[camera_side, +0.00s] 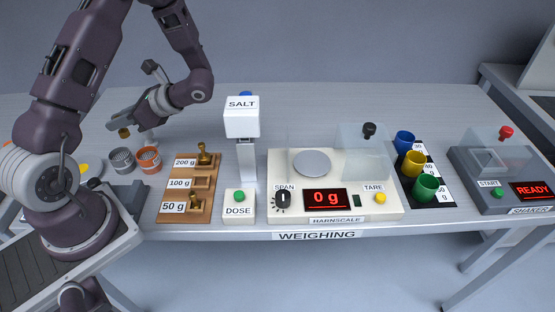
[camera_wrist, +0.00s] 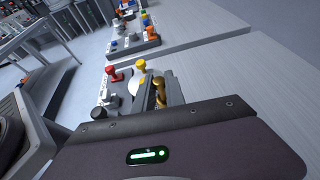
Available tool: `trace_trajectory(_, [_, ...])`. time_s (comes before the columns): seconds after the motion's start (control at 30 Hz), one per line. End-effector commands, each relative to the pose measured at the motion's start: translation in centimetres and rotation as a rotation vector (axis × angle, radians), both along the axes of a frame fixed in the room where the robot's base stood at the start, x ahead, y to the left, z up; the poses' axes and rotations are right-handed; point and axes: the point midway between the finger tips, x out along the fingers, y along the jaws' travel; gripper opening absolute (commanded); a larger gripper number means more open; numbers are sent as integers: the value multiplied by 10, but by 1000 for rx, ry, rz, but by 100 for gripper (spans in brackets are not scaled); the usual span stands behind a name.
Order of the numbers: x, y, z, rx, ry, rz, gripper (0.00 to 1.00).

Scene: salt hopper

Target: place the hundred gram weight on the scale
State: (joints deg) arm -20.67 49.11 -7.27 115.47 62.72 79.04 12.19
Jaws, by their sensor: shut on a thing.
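My gripper (camera_side: 119,125) is at the left of the bench in the side view, raised above the cups. It is shut on the brass hundred gram weight (camera_side: 124,133), which also shows between the fingers in the wrist view (camera_wrist: 160,91). The 100 g slot of the wooden rack (camera_side: 166,205) is empty. The brass 200 g (camera_side: 204,158) and 50 g (camera_side: 195,203) weights sit in their slots. The scale (camera_side: 280,205) is at the centre right, reading 0 g. Its round pan (camera_side: 311,163) is bare, and a clear cover (camera_side: 363,155) with a black knob stands to its right.
The white salt hopper (camera_side: 242,123) stands between rack and scale, with the DOSE box (camera_side: 238,209) before it. A grey cup (camera_side: 122,160) and an orange cup (camera_side: 149,159) stand left of the rack. Coloured cups (camera_side: 425,187) and the shaker (camera_side: 490,180) are at the right.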

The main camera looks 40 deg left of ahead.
Motion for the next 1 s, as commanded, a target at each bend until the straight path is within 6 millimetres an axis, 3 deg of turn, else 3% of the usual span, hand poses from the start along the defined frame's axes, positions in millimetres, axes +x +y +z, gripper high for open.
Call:
trace_trajectory(0.13, [60,15,14,-2,-3,-388,0])
trace_trajectory(0.27, [118,10,29,-2,-6,-722,0])
trace_trajectory(0.47, [206,-34,60,-4,-17,-1238,0])
trace_trajectory(0.6, [251,-83,81,-3,-24,-1563,0])
trace_trajectory(0.8, [284,-150,105,2,-26,-1909,0])
trace_trajectory(1.0, [296,-202,120,6,-12,-2137,0])
